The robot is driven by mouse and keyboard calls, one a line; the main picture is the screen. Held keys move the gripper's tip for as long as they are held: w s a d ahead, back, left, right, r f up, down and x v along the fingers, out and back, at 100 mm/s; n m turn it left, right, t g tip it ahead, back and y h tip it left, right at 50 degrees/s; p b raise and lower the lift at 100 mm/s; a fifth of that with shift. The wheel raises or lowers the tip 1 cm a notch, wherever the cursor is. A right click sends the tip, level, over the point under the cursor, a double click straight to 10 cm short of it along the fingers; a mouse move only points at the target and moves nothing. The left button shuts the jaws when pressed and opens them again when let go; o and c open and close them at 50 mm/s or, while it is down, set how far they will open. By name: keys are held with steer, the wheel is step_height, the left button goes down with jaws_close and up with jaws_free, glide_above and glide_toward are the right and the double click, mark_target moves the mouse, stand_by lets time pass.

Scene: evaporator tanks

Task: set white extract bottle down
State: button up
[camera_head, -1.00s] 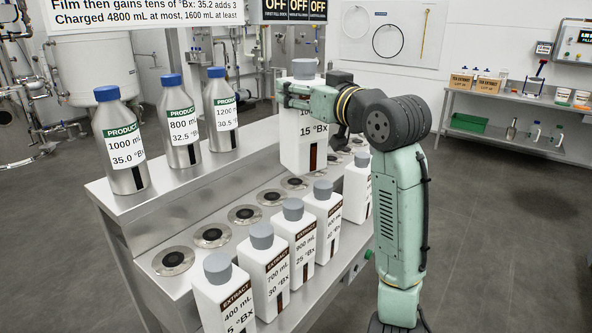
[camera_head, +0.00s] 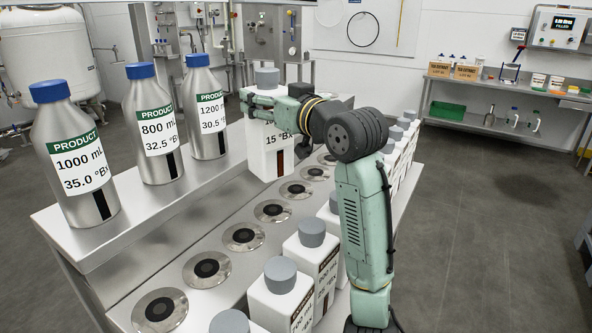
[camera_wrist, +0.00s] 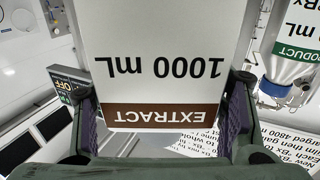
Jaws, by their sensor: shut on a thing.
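My gripper (camera_head: 268,106) is shut on a white extract bottle (camera_head: 268,158) with a grey cap, and holds it upright by its upper part. Its label shows 15 °Bx in the head view. In the wrist view the label of this bottle (camera_wrist: 160,65) reads EXTRACT 1000 mL, upside down, between my two fingers. In the head view the bottle is above the far part of the bench, beside the raised shelf. I cannot tell if its base touches anything. Part of the label is hidden by my fingers.
Silver product bottles (camera_head: 73,160) with blue caps stand on the raised shelf (camera_head: 120,225) at left. Round dark-centred pads (camera_head: 243,237) run along the lower deck, bare in the visible part. Other white extract bottles (camera_head: 283,297) line its near edge. My arm hides some.

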mark_target(271, 145)
steer(key=shift+s+f+p, duration=0.1)
steer(key=shift+f+p, duration=0.4)
steer(key=shift+f, duration=4.3)
steer(key=shift+f, duration=0.15)
steer(key=o, duration=2)
steer(key=shift+f, duration=0.15)
steer(key=shift+c, duration=0.2)
steer(key=b+v, duration=0.2)
steer(key=v, duration=1)
steer(key=shift+b, duration=0.35)
